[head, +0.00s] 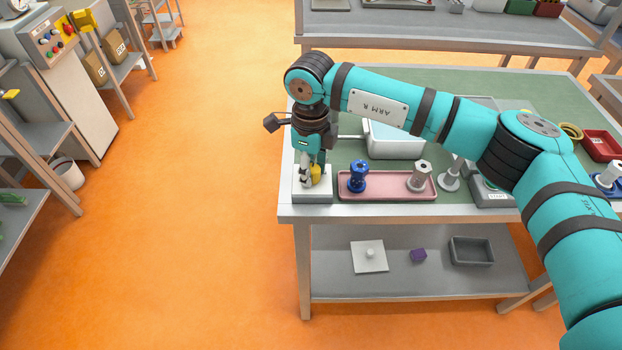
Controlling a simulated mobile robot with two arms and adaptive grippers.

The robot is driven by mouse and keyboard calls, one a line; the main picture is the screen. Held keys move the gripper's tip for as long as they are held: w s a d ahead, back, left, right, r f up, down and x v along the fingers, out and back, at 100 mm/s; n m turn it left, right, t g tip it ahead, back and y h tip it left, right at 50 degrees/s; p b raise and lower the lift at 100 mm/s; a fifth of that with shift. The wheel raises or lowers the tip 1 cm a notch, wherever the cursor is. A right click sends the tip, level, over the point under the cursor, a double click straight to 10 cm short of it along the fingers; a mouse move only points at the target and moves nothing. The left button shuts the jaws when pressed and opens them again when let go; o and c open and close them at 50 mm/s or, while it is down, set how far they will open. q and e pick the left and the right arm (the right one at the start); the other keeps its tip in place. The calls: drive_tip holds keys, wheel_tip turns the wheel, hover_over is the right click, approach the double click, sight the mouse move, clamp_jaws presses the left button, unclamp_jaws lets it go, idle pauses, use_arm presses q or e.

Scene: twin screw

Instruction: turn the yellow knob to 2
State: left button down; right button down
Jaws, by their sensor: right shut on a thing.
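The yellow knob (315,173) sits on a white block (313,195) at the near left corner of the table. My right gripper (310,175) reaches down from above and is shut on the yellow knob. Its fingers cover part of the knob. The number marks and the knob's setting are too small and hidden to tell. My left gripper is not in view.
A pink tray (387,194) with a blue part (358,176) and a grey part (419,176) stands just right of the block. A white bin (395,143) stands behind it. My right arm spans the table. The table's left edge (285,190) is close to the block.

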drive_tip(key=shift+n+b, duration=1)
drive_tip(key=c, duration=0.9)
unclamp_jaws()
drive_tip(key=shift+c, duration=0.2)
drive_tip(key=shift+r, duration=0.1)
wheel_tip(320, 180, up, 12)
